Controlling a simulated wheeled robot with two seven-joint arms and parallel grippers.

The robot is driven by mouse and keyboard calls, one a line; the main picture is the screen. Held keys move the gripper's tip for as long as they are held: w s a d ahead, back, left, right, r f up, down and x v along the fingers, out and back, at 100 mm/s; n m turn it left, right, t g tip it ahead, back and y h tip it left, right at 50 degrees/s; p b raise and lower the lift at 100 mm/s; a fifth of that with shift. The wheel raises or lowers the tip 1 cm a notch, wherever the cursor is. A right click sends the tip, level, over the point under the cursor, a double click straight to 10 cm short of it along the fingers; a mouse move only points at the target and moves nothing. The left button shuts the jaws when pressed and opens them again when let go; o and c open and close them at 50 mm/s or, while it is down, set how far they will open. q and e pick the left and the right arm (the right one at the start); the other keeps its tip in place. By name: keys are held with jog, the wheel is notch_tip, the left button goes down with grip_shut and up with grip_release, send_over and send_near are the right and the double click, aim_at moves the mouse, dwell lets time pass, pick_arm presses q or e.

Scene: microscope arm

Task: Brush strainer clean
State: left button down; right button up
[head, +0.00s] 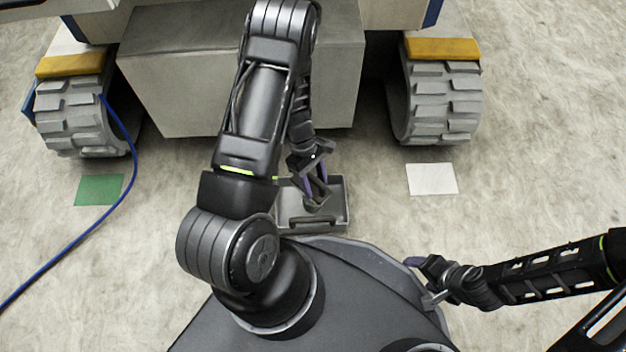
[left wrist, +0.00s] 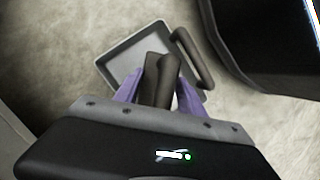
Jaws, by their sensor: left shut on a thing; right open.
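My left gripper (head: 316,192) hangs over a grey rectangular tray (head: 342,218) on the floor. In the left wrist view its purple fingertips (left wrist: 158,86) are shut on a dark, blocky thing (left wrist: 158,68). I cannot tell whether this is a brush or a strainer. The same view shows the tray's pale rim (left wrist: 122,44) behind it, with a dark bar-like handle (left wrist: 194,60) along one side. Whether the held thing touches the tray is unclear. My right gripper (head: 421,281) is open and empty at the lower right, away from the tray. No strainer is clearly recognisable.
A large vehicle with a grey box (head: 190,85) and treaded wheels (head: 85,118), (head: 437,105) stands just beyond the tray. A green square (head: 99,190) and a white square (head: 432,179) lie on the floor. A blue cable (head: 75,244) runs at left.

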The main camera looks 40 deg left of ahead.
pick_arm(q)
jog(key=shift+s+d+f, duration=0.1)
jog(key=shift+s+d, duration=0.05)
jog(key=shift+d, duration=0.45)
jog(key=shift+s+d, duration=0.1)
jog(key=shift+d, duration=0.45)
jog(key=shift+a, duration=0.15)
jog(key=shift+w+a, duration=0.15)
jog(key=shift+a, duration=0.6)
jog(key=shift+w+a, duration=0.1)
jog(key=shift+a, duration=0.6)
jog(key=shift+d, duration=0.1)
jog(key=shift+s+d+p, duration=0.15)
jog(key=shift+d+p, duration=0.2)
jog(key=shift+d, duration=1.1)
jog(key=shift+a, duration=0.15)
jog(key=shift+a+b, duration=0.3)
jog(key=shift+a, duration=1.1)
